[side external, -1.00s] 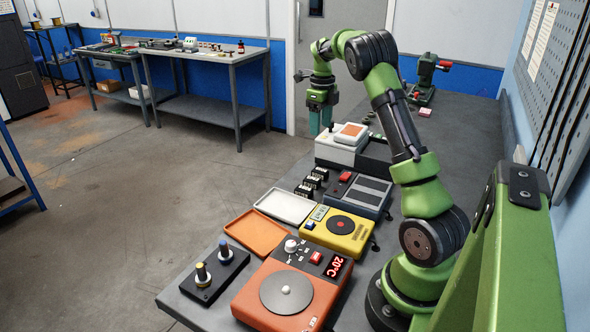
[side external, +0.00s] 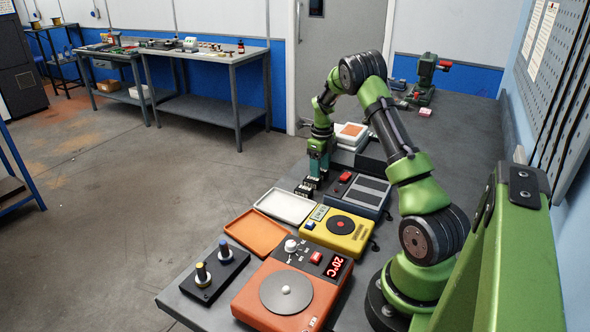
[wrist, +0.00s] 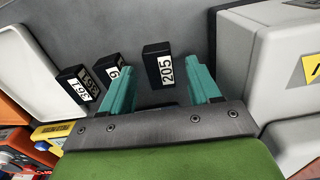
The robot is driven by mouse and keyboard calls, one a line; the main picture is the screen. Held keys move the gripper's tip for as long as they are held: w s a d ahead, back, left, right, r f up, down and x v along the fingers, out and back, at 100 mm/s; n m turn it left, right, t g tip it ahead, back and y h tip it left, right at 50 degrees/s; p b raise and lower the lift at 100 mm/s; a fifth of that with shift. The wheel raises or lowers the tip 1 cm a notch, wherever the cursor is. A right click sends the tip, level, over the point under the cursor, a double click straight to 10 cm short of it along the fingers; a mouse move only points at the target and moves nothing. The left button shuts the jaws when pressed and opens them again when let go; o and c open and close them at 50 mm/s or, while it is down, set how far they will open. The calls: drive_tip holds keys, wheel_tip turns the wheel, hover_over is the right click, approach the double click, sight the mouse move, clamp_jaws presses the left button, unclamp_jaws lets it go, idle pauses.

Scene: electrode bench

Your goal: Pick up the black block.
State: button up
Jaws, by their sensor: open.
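Three small black blocks with white number labels stand in a row on the bench. In the wrist view, the block labelled 205 (wrist: 158,62) appears between the two teal fingers of my gripper (wrist: 156,72); no contact is visible. Another block (wrist: 106,74) is partly hidden by the left finger, and a further one (wrist: 70,80) lies left of it. In the side view, my gripper (side external: 318,174) is open and points down at the far end of the row. The nearest block (side external: 303,191) shows clearly there; the far one is largely hidden behind the fingers.
A white tray (side external: 284,206) and an orange tray (side external: 256,234) lie nearer the camera. A grey device with a red button (side external: 345,177) stands right of the blocks. A yellow device (side external: 322,236) is in front.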

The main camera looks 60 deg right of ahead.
drive_tip(key=shift+f, duration=0.4)
drive_tip(key=shift+c, duration=0.3)
clamp_jaws()
drive_tip(key=shift+r, duration=0.1)
